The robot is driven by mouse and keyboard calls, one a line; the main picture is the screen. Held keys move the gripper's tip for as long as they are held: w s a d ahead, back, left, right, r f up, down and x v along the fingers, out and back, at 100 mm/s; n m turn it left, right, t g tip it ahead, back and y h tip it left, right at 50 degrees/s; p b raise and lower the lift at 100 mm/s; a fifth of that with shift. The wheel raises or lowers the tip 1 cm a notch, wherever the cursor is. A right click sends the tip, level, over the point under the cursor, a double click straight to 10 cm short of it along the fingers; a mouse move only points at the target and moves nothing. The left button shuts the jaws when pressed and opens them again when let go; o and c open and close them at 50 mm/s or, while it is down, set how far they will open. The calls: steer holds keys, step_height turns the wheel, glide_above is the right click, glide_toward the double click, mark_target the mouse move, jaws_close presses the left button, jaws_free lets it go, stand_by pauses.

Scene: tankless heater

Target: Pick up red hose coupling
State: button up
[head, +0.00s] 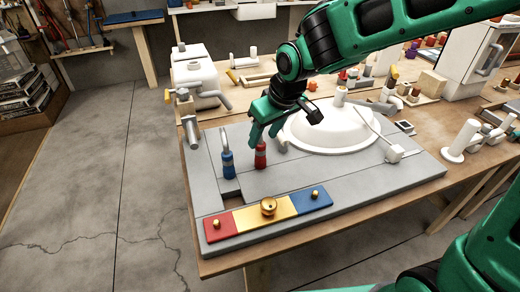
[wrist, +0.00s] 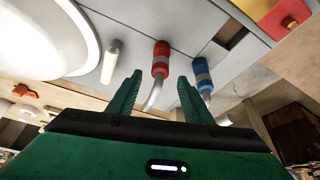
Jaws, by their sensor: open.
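The red hose coupling (head: 260,156) stands upright on the grey board (head: 330,180), to the right of a blue coupling (head: 228,165). In the wrist view the red coupling (wrist: 161,58), with a pale hose leading from it, shows between and beyond my fingertips. The blue coupling (wrist: 202,72) lies just outside the right finger there. My gripper (head: 265,130) is open and empty. Its green fingers point down over the red coupling in the head view, and partly cover its top. In the wrist view my gripper (wrist: 160,82) appears apart from the coupling; contact is not visible.
A red, yellow and blue strip (head: 268,208) with brass knobs lies at the board's front. A white basin (head: 333,130) is right of my gripper. A white peg (wrist: 111,62) stands left of the red coupling in the wrist view. The board's right front is clear.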

mark_target(262, 144)
steer(key=shift+d+x, duration=0.2)
steer(key=shift+x, duration=3.4)
steer(key=shift+s, duration=0.15)
jaws_close()
steer(key=shift+r, duration=0.1)
